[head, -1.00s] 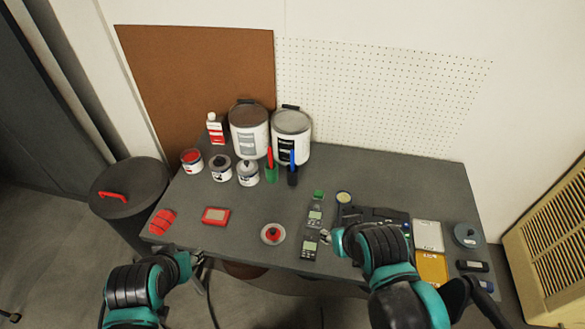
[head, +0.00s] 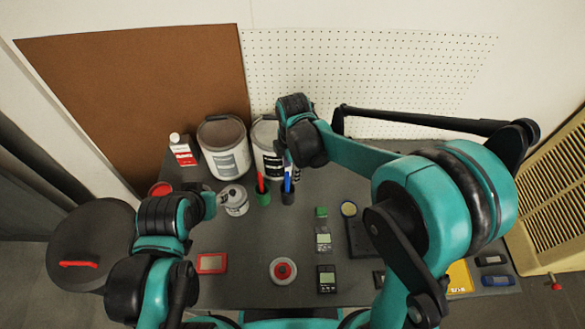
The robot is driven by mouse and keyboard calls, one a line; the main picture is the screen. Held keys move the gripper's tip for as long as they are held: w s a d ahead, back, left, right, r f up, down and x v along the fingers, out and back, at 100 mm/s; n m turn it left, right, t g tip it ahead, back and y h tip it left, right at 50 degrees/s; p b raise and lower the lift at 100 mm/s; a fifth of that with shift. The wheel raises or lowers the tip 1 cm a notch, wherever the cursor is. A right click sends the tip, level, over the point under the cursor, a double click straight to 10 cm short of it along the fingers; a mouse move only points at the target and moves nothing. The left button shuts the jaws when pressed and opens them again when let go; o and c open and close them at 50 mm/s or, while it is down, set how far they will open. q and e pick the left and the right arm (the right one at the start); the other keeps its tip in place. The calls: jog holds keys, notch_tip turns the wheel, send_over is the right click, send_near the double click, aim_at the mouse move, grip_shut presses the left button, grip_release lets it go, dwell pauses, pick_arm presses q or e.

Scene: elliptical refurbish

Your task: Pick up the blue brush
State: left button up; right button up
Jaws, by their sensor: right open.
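The blue brush (head: 287,184) stands upright in a dark holder (head: 287,198) near the middle of the table. A red-handled brush (head: 260,182) stands in a green holder (head: 263,198) just left of it. My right gripper (head: 286,160) points down just above the top of the blue brush. It is open and small in view, partly hidden by my wrist, and I cannot tell whether its fingers are around the handle. My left gripper (head: 217,198) is beside a small white can, mostly hidden by its arm; its opening does not show.
Two large paint buckets (head: 224,150) stand behind the brushes, the right one partly covered by my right arm. A lidded bin (head: 90,240) stands left.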

jog(key=shift+w+a+f+n, duration=0.25)
jog(key=shift+w+f+n, duration=0.05)
jog(key=shift+w+f, duration=0.15)
jog(key=shift+f, duration=0.2)
jog(key=shift+f+b, duration=0.5)
jog(key=shift+f, duration=0.45)
jog(key=b, duration=0.3)
send_over(287, 191)
jog(key=f, duration=0.5)
jog(key=shift+w+f, duration=0.25)
jog(key=shift+w, duration=0.1)
pick_arm(q)
jog(key=f, duration=0.3)
jog(key=shift+w+d+p, duration=0.15)
jog(key=shift+w+p, duration=0.15)
jog(key=shift+w, duration=0.05)
pick_arm(e)
jog(key=shift+r, duration=0.1)
jog(key=shift+c, duration=0.2)
grip_shut()
